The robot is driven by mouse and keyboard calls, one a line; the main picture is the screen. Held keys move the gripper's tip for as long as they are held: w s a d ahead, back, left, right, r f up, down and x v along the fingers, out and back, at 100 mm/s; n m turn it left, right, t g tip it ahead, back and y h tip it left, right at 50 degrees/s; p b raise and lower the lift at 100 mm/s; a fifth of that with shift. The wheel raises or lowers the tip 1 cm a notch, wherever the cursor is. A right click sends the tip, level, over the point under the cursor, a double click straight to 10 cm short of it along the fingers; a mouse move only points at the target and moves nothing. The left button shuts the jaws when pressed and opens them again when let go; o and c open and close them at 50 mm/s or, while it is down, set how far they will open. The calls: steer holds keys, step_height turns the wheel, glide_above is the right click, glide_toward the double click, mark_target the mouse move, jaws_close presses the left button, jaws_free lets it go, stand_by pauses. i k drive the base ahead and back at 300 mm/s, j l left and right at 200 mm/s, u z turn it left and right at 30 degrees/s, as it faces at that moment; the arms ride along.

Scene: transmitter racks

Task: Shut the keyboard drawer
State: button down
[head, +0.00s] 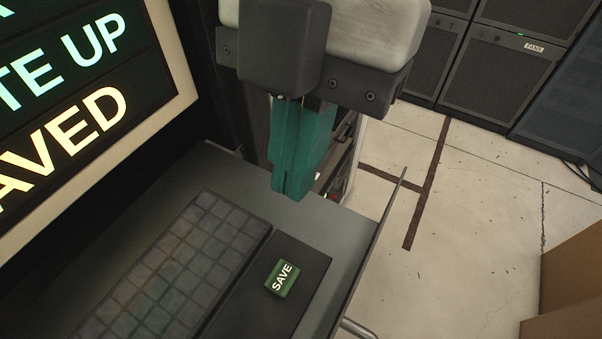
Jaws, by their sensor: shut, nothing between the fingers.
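The keyboard drawer (345,232) is a grey tray pulled out below a lit screen at the left of the head view. A dark keyboard (185,265) lies in it, with a black pad beside it bearing a green SAVE key (282,279). Part of a metal handle (357,328) shows at the drawer's front, cut by the bottom edge. My gripper (292,192), with teal fingers, is shut and empty. It points down and shows over the far part of the drawer; I cannot tell how high it is above it.
The screen (75,90) with large lettering stands at the upper left. Dark rack cabinets (490,85) line the back, one labelled FANS. A brown box (575,290) sits at the lower right. The pale floor (460,230) between is mostly clear, with dark tape marks.

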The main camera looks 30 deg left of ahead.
mark_target(194, 256)
steer(key=k+l, duration=0.2)
steer(key=l, duration=0.2)
steer(key=k+l, duration=0.45)
steer(key=l, duration=0.3)
